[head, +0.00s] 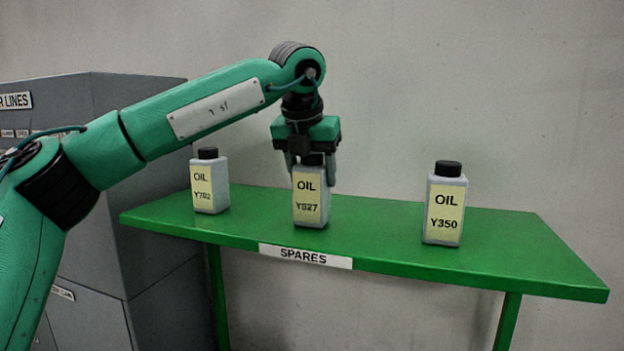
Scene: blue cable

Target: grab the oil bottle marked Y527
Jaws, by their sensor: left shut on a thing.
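Three grey oil bottles with black caps and yellow labels stand upright on a green table (380,243). The middle bottle (311,208) carries a label that reads OIL and what looks like Y527, a little blurred. My left gripper (312,170) comes down on it from above and is shut on its upper part, around the cap. The bottle's base appears to rest on the table. The cap is partly hidden by the fingers. My right gripper is not in view.
An oil bottle marked Y702 (210,188) stands to the left, and one marked Y350 (444,212) to the right. A SPARES sign (305,256) is on the table's front edge. A grey cabinet (150,190) stands at the left; a wall is behind.

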